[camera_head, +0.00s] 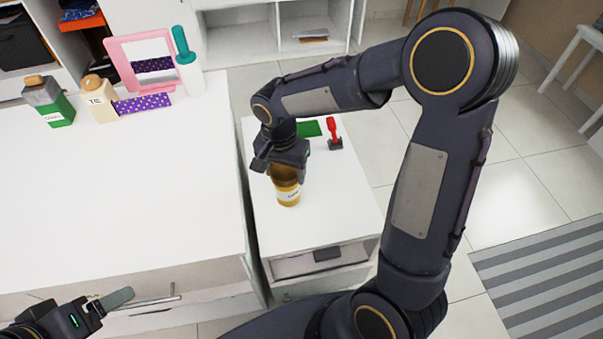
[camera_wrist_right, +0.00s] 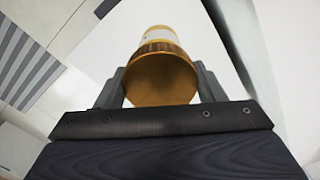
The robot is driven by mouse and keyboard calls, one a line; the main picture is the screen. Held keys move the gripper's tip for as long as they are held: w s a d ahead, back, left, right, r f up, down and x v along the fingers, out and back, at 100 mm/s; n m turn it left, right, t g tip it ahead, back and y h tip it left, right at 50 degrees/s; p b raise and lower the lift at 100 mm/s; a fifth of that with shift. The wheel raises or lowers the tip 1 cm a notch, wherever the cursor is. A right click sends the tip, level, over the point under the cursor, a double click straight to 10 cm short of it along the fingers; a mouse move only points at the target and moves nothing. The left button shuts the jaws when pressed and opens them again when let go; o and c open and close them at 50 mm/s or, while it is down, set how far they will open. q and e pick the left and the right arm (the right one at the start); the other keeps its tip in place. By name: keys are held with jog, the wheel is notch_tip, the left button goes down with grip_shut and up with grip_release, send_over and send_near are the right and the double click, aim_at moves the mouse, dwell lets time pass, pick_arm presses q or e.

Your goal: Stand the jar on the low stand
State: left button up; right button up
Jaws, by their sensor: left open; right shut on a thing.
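The jar (camera_head: 287,190) is amber-brown with a white and yellow label. It is upright at the low stand (camera_head: 340,207), a white-topped unit beside the taller white cabinet. My right gripper (camera_head: 284,168) is above the jar and shut on its upper part. In the right wrist view the jar (camera_wrist_right: 162,72) sits between the two fingers of my right gripper (camera_wrist_right: 162,88). I cannot tell whether the jar's base touches the stand's top. My left gripper (camera_head: 108,303) is open and empty at the lower left, in front of the cabinet's drawer handle.
A green card (camera_head: 309,129) and a red-and-black item (camera_head: 333,134) lie at the stand's far end. The white cabinet top (camera_head: 120,190) holds bottles (camera_head: 101,98), a pink-framed mirror (camera_head: 146,62) and a purple dotted strip (camera_head: 143,104) at its back. The stand's front right is clear.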

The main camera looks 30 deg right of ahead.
aim_at(281, 181)
jog(key=m+b, duration=0.1)
jog(key=m, duration=0.1)
jog(key=s+a+m+b, duration=0.2)
jog(key=m, duration=0.1)
jog(key=shift+s+f+m+b, duration=0.1)
jog(key=shift+f+m+b, duration=0.05)
jog(key=shift+m+b, duration=0.2)
jog(key=shift+s+a+m, duration=0.1)
jog(key=shift+s+m, duration=0.15)
jog(key=shift+m, duration=0.2)
jog(key=shift+b, duration=0.3)
pick_arm(q)
notch_tip(281, 181, down, 8)
jog(key=b, duration=0.2)
jog(key=shift+f, duration=0.25)
pick_arm(e)
jog(key=w+d+f, duration=0.6)
jog(key=d+f, duration=0.6)
jog(key=shift+d+f+m, duration=0.25)
jog(key=shift+m, duration=0.05)
pick_arm(q)
jog(key=shift+f+b, duration=0.1)
jog(key=shift+b, duration=0.25)
pick_arm(e)
jog(key=shift+f, duration=0.15)
jog(key=o, duration=1.3)
